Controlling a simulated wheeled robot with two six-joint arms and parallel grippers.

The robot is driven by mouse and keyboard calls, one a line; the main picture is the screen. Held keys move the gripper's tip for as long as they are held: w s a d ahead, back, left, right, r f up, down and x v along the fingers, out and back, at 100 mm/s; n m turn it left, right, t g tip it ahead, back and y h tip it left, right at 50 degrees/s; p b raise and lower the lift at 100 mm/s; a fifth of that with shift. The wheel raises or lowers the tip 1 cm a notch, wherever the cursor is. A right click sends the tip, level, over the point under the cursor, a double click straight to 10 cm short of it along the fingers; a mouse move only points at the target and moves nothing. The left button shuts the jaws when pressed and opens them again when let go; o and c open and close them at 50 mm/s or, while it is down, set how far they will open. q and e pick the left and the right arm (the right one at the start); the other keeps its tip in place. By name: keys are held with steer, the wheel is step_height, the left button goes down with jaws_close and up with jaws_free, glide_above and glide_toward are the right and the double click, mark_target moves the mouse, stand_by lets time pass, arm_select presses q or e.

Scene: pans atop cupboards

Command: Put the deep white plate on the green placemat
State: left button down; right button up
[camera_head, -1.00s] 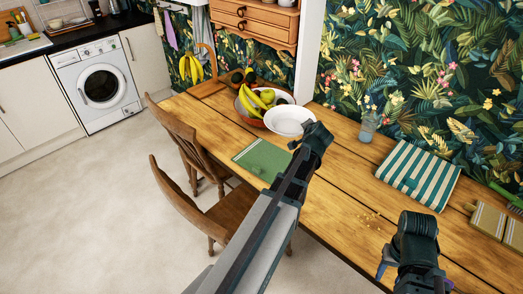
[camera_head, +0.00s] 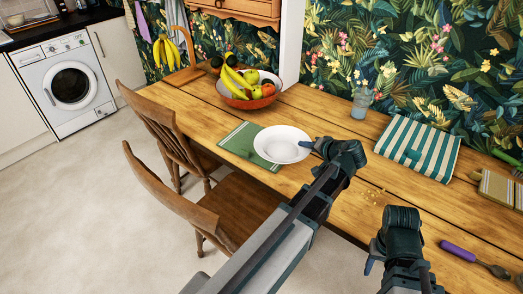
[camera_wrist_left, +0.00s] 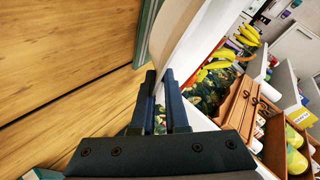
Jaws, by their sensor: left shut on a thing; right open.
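The deep white plate (camera_head: 283,142) is over the right part of the green placemat (camera_head: 240,138) in the head view, overlapping the mat's right edge. My left gripper (camera_head: 314,146) is shut on the plate's right rim. In the left wrist view, the jaws (camera_wrist_left: 165,95) pinch the rim and the plate (camera_wrist_left: 208,35) appears nearly edge-on. A green strip of the placemat (camera_wrist_left: 148,32) shows beside it. I cannot tell whether the plate touches the mat. My right gripper (camera_head: 373,256) is open and empty over the near right of the table.
A fruit bowl (camera_head: 252,102) stands behind the plate. A glass (camera_head: 361,103) and a striped green-and-white cloth (camera_head: 418,148) lie farther right. Crumbs and a purple-handled utensil (camera_head: 458,251) are near the right arm. Wooden chairs (camera_head: 185,210) stand at the table's left edge.

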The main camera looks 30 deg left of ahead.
mark_target(282, 134)
arm_select(q)
steer(key=shift+s+d+f, duration=0.2)
steer(key=shift+d+f, duration=0.05)
steer(key=w+a, duration=0.2)
steer(key=a, duration=0.2)
steer(key=w+a+f+b, duration=0.1)
steer(key=w+a, duration=0.2)
steer(key=a, duration=0.2)
steer(key=w+a, duration=0.2)
steer(key=a, duration=0.3)
steer(key=shift+w+a+f, duration=0.1)
steer(key=shift+w+f, duration=0.15)
steer(key=shift+w, duration=0.05)
step_height(282, 134, down, 4)
steer(key=b, duration=0.4)
steer(key=shift+r, duration=0.25)
steer(key=c, duration=1.2)
jaws_free()
